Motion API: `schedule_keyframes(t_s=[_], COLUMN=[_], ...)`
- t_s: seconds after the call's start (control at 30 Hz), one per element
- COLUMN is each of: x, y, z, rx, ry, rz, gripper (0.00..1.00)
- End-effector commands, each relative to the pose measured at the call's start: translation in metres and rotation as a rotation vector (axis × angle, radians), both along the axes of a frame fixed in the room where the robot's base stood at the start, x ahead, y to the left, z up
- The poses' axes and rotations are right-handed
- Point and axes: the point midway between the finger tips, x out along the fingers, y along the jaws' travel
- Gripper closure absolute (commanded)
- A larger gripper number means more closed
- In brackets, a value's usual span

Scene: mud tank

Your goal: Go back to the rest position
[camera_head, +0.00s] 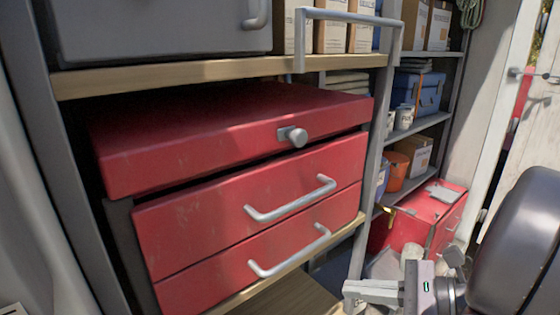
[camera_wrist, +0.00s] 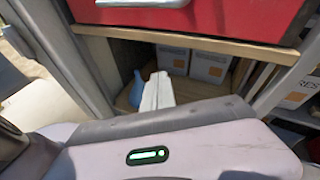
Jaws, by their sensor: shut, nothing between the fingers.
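My gripper (camera_head: 354,291) is at the bottom right of the head view, in front of the shelving and right of the red drawer chest (camera_head: 215,220). Its grey fingers point left and look close together. In the wrist view the pale fingers of my gripper (camera_wrist: 157,92) lie side by side with nothing held between them. The chest has a lidded top with a round knob (camera_head: 295,136) and two drawers with bar handles. The lid and both drawers look closed.
A grey post and shelf edge (camera_head: 375,150) stand beside the chest. A red toolbox (camera_head: 420,218) sits low at the right, near my arm. In the wrist view, boxes (camera_wrist: 208,66) and a blue item (camera_wrist: 136,88) stand on a low shelf beyond the fingers.

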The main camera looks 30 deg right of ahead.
Motion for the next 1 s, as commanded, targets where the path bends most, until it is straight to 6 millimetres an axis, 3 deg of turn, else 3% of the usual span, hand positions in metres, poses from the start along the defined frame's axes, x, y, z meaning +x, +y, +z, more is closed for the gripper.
schedule_keyframes(t_s=[0.03,0.1,0.2,0.3,0.4,0.53,1.0], x=[0.017,0.024,0.014,0.007,0.008,0.011,0.012], y=[0.048,0.112,0.173,0.208,0.230,0.249,0.254], z=[-0.029,-0.062,-0.103,-0.128,-0.135,-0.130,-0.126], rx=[-0.133,-0.377,-0.766,-1.162,-1.476,-1.700,-1.754], ry=[0.063,0.136,0.142,0.026,-0.154,-0.342,-0.394], rz=[0.188,0.472,0.824,1.081,1.216,1.269,1.274], gripper=[1.00,1.00,1.00,1.00,1.00,1.00,1.00])
